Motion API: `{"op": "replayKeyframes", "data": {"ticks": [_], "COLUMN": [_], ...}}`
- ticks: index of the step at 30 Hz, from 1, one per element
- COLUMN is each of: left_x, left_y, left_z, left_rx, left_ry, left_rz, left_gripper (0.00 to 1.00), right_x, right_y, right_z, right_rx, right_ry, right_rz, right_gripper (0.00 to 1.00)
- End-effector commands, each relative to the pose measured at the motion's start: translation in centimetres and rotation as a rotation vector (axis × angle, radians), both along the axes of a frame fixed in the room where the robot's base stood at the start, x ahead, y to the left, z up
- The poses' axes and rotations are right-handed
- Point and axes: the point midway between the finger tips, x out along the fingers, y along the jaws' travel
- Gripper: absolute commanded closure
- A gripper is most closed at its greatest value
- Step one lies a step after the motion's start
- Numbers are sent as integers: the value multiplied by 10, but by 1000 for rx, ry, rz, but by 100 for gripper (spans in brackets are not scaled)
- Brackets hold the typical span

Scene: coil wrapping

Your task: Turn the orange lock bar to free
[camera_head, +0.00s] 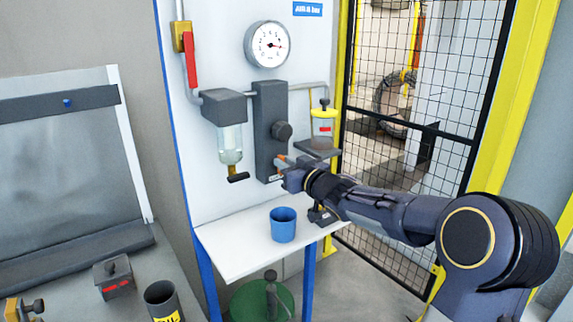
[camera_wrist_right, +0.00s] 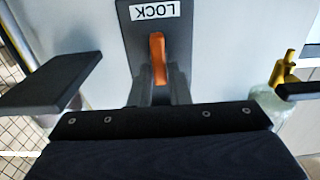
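The orange lock bar (camera_wrist_right: 158,58) stands upright in the right wrist view, on a dark panel with an upside-down LOCK label (camera_wrist_right: 154,9). In the head view only a little of the bar (camera_head: 282,157) shows, at the tip of my right gripper (camera_head: 285,168). In the wrist view the fingers of my right gripper (camera_wrist_right: 160,92) lie close on either side of the bar's near end. I cannot tell if they touch it. My left gripper is not in view.
A grey block with a black knob (camera_head: 282,130) is above the bar. A filter bowl (camera_head: 230,145) hangs to its left and a yellow-topped jar (camera_head: 323,122) is to its right. A blue cup (camera_head: 283,225) stands on the white shelf (camera_head: 225,262) below.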

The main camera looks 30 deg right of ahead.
Motion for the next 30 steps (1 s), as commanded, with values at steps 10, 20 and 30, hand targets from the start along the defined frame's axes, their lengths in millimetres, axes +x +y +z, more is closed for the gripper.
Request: {"op": "replayKeyframes", "data": {"ticks": [10, 20, 30], "left_x": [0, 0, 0], "left_y": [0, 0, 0], "left_z": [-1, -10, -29], "left_rx": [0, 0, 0], "left_ry": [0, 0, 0], "left_rz": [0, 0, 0], "left_gripper": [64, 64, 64], "right_x": [0, 0, -1], "right_y": [0, 2, 6], "right_z": [0, -2, -4], "right_rx": [-5, -127, -422], "right_ry": [0, -10, -34], "right_rz": [0, 1, 0], "right_gripper": [100, 100, 100]}}
